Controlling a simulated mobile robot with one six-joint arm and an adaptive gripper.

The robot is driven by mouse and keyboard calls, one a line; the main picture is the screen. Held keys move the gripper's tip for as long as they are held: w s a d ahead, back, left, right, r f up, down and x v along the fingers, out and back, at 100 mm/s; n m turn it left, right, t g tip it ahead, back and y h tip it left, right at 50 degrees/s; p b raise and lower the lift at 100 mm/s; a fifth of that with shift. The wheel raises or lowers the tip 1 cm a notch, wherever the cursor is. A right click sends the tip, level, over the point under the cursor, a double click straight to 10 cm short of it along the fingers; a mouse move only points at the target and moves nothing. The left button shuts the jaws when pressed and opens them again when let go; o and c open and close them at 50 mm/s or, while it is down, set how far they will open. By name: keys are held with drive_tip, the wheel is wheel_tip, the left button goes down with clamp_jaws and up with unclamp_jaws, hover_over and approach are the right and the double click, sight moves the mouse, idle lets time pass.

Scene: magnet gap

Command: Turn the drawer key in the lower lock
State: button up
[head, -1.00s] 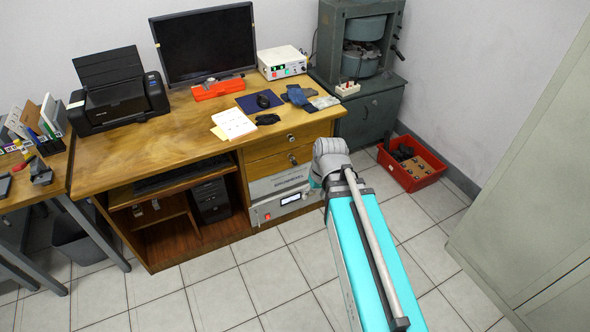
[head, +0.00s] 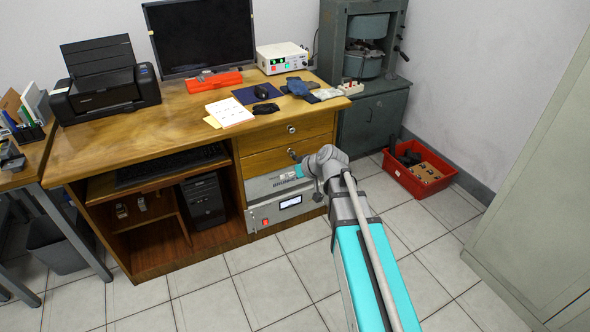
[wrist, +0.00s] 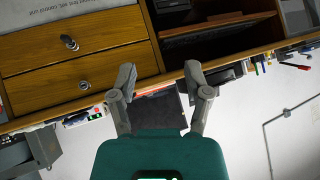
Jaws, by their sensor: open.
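The desk's lower drawer (head: 265,161) has a round metal lock with a key (head: 291,154) standing out of it. In the wrist view, which looks inverted, this lower lock and key (wrist: 69,42) are at the upper left, and the upper lock (wrist: 84,85) is below them. The upper lock (head: 291,129) also shows in the head view. My gripper (wrist: 160,72) is open and empty, its two grey fingers apart. The key is outside the fingers, to their left in the wrist view. In the head view my wrist is just right of the lower lock and the fingers are hidden.
Grey instrument boxes (head: 283,208) sit under the drawers. A red crate (head: 420,172) stands on the floor at the right, beside a grey cabinet (head: 370,123). The desk top (head: 160,130) holds a printer, a monitor and papers. The tiled floor in front is clear.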

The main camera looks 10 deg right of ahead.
drive_tip(key=w+d+f+t+y+b, duration=0.15)
drive_tip(key=w+f+t+b, duration=0.35)
drive_tip(key=w+f+b, duration=0.75)
drive_tip(key=m+t+h+b, duration=0.25)
drive_tip(key=t+b, duration=0.35)
drive_tip(key=b, duration=1)
approach(294, 156)
drive_tip(key=shift+s+d+f+n, duration=0.3)
drive_tip(key=shift+s+d+n, duration=0.1)
drive_tip(key=shift+s, duration=0.3)
drive_tip(key=x, duration=0.9)
drive_tip(key=shift+w+f, duration=0.2)
drive_tip(key=shift+w, duration=0.2)
drive_tip(key=shift+a, duration=0.1)
drive_tip(key=shift+c, duration=0.3)
